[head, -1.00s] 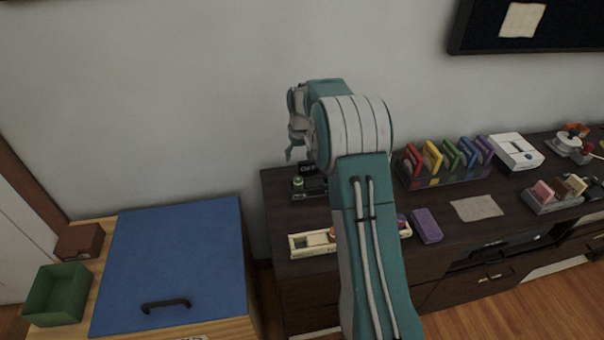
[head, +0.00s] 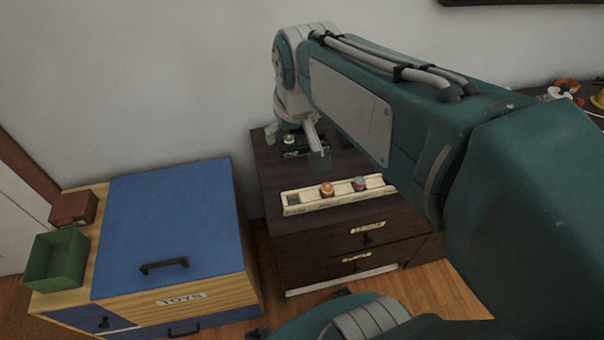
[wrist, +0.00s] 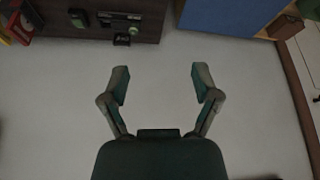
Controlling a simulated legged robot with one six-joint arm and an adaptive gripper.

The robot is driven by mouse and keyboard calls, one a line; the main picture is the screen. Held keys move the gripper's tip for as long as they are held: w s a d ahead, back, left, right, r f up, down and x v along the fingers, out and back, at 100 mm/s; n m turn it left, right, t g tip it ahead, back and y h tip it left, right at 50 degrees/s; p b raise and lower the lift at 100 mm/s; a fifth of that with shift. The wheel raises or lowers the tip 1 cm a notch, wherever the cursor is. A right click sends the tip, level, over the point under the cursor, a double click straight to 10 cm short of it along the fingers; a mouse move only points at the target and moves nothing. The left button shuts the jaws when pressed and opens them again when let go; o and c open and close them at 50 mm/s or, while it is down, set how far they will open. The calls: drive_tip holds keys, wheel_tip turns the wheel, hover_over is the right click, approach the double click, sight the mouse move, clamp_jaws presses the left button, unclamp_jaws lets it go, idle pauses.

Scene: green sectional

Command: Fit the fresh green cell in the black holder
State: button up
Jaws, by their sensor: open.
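A small cell with a bright green top (head: 290,139) stands at the left end of the black holder (head: 298,153), at the back left of the dark cabinet. I cannot tell whether it sits in the holder or beside it. The holder also shows at the top of the wrist view (wrist: 116,18), with green at its right end. My gripper (head: 296,141) is open and empty. In the head view its fingers overlap the holder area. In the wrist view the gripper (wrist: 160,75) has bare wall between its fingers, apart from the holder.
A cream tray (head: 306,204) with an orange cell (head: 327,190) and a pinkish cell (head: 359,184) lies along the cabinet's front. A blue-lidded toy chest (head: 172,222) stands left, bearing a green box (head: 57,260) and a brown box (head: 74,208). The wall is close behind.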

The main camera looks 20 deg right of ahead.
drive_tip(key=s+a+f+t, duration=0.1)
drive_tip(key=s+f, duration=0.1)
drive_tip(key=s, duration=0.8)
drive_tip(key=shift+s+a+f, duration=0.15)
drive_tip(key=shift+s+a, duration=0.15)
drive_tip(key=shift+a, duration=0.1)
